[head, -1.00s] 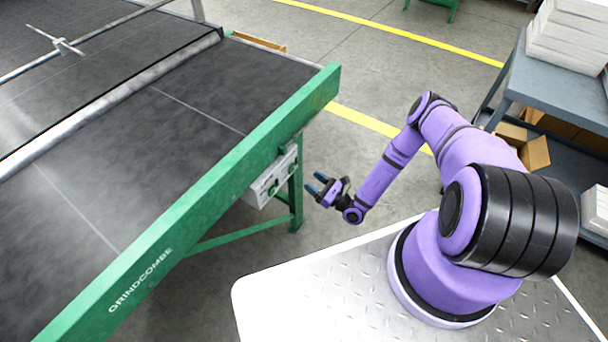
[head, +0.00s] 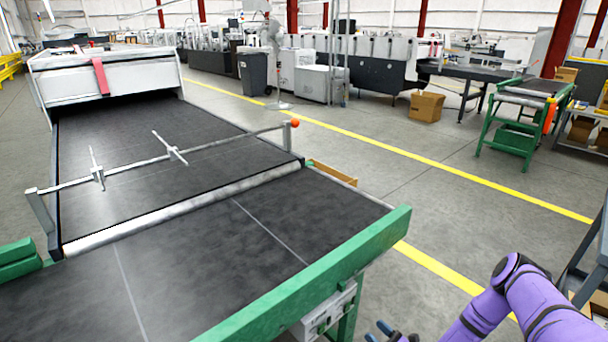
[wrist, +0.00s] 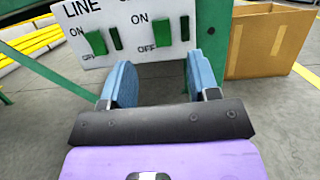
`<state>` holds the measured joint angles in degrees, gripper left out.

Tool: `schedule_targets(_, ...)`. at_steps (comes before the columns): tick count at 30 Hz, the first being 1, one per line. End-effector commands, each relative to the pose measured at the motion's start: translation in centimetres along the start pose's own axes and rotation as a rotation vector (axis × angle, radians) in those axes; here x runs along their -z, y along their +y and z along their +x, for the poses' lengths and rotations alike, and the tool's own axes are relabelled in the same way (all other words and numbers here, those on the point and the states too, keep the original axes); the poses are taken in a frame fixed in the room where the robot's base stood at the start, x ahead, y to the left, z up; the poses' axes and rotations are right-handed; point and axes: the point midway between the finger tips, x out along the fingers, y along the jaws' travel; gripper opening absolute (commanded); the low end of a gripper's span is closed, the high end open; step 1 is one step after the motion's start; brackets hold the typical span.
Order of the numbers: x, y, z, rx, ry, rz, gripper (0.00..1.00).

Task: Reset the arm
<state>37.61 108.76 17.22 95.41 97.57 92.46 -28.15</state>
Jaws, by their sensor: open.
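My purple arm (head: 540,305) shows at the lower right of the head view. Ahead of the fingers is a white switch box (wrist: 130,25) with green rocker switches marked ON and OFF, one labelled LINE. The fingers overlap the box's lower edge in the picture; I cannot tell whether they touch it. The box (head: 325,315) also shows under the green conveyor rail in the head view.
The black conveyor (head: 290,225) with its green rail (head: 330,275) fills the left. A cardboard box (wrist: 268,42) stands right of the switch box in the wrist view. Bare floor (head: 480,215) with a yellow line lies right of the conveyor. Machines stand at the back.

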Motion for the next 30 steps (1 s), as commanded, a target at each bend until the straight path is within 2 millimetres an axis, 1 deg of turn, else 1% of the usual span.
schedule_targets(1,-1.0,-0.7,0.7,-0.033,-0.006,-0.015,0.55)
schedule_targets(5,-4.2,-2.1,2.7,-0.152,-0.019,-0.052,0.55)
schedule_targets(6,-5.3,-2.5,3.3,-0.194,-0.021,-0.065,0.55)
schedule_targets(13,-12.0,-4.0,6.7,-0.432,-0.026,-0.147,0.55)
schedule_targets(18,-16.9,-4.4,8.8,-0.601,-0.018,-0.215,0.55)
schedule_targets(22,-20.7,-4.4,10.2,-0.728,-0.004,-0.272,0.55)
schedule_targets(30,-28.5,-3.5,12.2,-0.976,0.042,-0.401,0.55)
